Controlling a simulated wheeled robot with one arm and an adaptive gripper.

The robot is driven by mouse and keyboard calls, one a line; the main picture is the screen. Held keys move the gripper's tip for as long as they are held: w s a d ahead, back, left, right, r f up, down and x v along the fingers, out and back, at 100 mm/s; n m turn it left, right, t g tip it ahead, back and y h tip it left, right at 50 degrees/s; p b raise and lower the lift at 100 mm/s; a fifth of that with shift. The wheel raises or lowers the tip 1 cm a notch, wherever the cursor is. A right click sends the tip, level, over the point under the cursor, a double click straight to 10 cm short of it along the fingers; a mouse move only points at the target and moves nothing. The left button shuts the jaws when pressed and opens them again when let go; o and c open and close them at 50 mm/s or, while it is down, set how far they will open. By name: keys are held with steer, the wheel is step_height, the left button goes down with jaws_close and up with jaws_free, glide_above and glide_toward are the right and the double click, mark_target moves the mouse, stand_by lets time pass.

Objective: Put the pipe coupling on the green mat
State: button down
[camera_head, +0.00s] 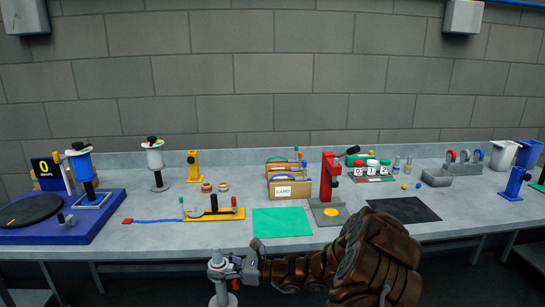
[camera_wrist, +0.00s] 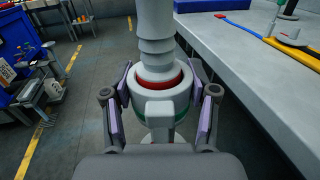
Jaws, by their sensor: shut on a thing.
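The pipe coupling, a pale grey upright piece with a ribbed upper stem, a red ring and a green band, is in my gripper (camera_wrist: 160,112). In the wrist view the coupling (camera_wrist: 157,66) stands between the two purple-padded fingers, which are closed on it from both sides. In the head view my gripper (camera_head: 236,268) holds the coupling (camera_head: 217,268) upright in front of the table's front edge, off the tabletop. The green mat (camera_head: 282,222) lies flat and bare on the table, behind and to the right of the gripper.
A yellow tool base (camera_head: 228,214) with upright handles lies left of the mat. A red press (camera_head: 329,180) on a grey base stands right of it, a cardboard box (camera_head: 284,189) behind it. A black mat (camera_head: 404,209) lies further right.

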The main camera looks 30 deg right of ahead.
steer(key=shift+r+p, duration=0.4)
steer(key=shift+r, duration=0.45)
steer(key=shift+f+b, duration=0.25)
steer(key=shift+b, duration=0.15)
steer(key=shift+f, duration=0.1)
